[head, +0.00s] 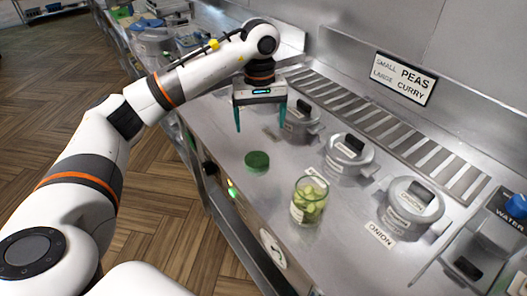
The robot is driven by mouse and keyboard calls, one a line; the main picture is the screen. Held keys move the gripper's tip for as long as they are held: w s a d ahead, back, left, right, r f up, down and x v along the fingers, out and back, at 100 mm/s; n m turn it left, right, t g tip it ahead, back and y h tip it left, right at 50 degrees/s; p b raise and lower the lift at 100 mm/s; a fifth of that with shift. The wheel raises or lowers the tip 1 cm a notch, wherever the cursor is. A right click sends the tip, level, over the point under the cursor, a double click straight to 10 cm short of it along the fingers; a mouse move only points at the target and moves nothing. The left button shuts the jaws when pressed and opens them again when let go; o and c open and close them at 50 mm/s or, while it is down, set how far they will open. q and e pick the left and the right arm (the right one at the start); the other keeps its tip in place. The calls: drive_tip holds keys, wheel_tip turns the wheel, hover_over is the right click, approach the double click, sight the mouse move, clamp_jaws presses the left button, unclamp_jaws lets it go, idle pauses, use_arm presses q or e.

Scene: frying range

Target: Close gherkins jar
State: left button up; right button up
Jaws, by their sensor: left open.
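The gherkins jar (309,203) is clear glass with green gherkins inside and a pale label. It stands upright and uncovered on the steel counter. A round green lid (257,162) lies flat on the counter, behind and to the left of the jar, apart from it. My left gripper (260,121) points down above the counter, beyond the lid. Its teal fingers are spread with nothing between them. My right gripper is not in view.
Lidded steel pots stand along the counter: one behind the gripper (300,120), one in the middle (349,155) and one labelled onion (412,205). A slotted grille (385,128) runs behind them. A water container (505,225) is at the right. The counter around the lid is clear.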

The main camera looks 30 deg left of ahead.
use_arm(q)
drive_tip(key=s, duration=0.1)
drive_tip(key=p, duration=0.1)
hover_over(257, 159)
drive_tip(key=f, duration=0.6)
drive_tip(key=shift+s+d, duration=0.1)
drive_tip(key=shift+d, duration=0.25)
drive_tip(key=shift+f, duration=0.3)
drive_tip(key=shift+f, duration=0.1)
drive_tip(key=shift+a+f+p, duration=0.1)
drive_tip(key=shift+f+p, duration=0.25)
drive_tip(key=shift+p, duration=0.15)
drive_tip(key=f, duration=0.2)
drive_tip(key=f+p, duration=0.1)
drive_tip(key=shift+a+f, duration=0.25)
drive_tip(key=shift+f, duration=0.4)
